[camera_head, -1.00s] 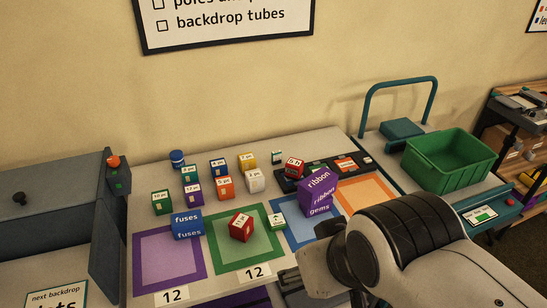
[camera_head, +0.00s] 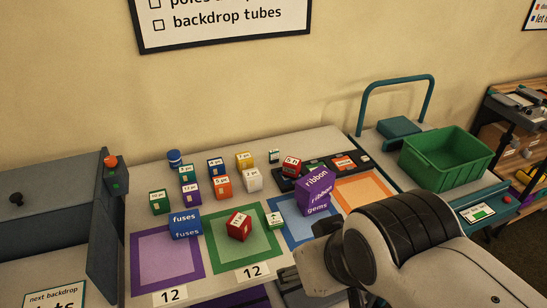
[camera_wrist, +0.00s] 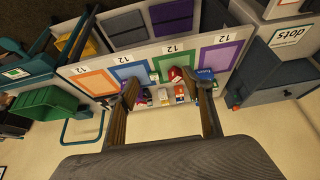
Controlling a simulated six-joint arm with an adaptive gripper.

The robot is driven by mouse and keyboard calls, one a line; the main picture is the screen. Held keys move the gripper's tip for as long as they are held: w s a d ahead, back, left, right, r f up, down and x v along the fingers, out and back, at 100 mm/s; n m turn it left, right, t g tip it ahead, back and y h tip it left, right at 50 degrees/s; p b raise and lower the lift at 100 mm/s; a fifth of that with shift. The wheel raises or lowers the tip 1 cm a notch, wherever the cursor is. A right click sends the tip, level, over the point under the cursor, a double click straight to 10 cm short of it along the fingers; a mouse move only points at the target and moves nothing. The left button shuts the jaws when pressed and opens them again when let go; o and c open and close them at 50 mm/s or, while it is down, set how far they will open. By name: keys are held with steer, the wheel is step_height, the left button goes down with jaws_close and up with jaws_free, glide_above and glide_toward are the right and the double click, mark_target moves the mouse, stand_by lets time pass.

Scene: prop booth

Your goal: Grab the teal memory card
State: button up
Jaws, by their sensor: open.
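A small teal piece with a white face (camera_head: 274,156) stands at the back of the table; it may be the memory card, but it is too small to be sure. A teal block with a white label (camera_head: 186,173) stands among the coloured blocks at the left. My gripper (camera_wrist: 168,88) is open and empty in the wrist view, its two fingers spread above the table. Several small blocks show between and beyond the fingers, apart from them; the teal piece cannot be picked out there. In the head view my arm fills the lower right and the fingers are not visible.
A purple ribbon box (camera_head: 315,193), a blue fuses box (camera_head: 186,225), a red block (camera_head: 239,226) and a green arrow block (camera_head: 275,220) stand nearer the front. A black tray (camera_head: 287,186) lies behind the ribbon box. A green bin (camera_head: 447,160) stands right.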

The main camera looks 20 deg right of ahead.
steer(key=w+d+f+n+t, duration=0.1)
steer(key=w+d+t, duration=0.1)
steer(key=w, duration=1.4)
steer(key=w+d+f+t, duration=0.1)
steer(key=w+d, duration=0.1)
steer(key=w, duration=1.3)
steer(key=w+d+f+t+h, duration=0.1)
steer(key=w+d+f, duration=0.3)
steer(key=w+f, duration=0.4)
steer(key=w+d+f+t+h, duration=0.2)
steer(key=w+d+f, duration=0.3)
steer(key=w+f, duration=0.4)
steer(key=shift+w+f, duration=0.3)
steer(key=shift+w, duration=0.7)
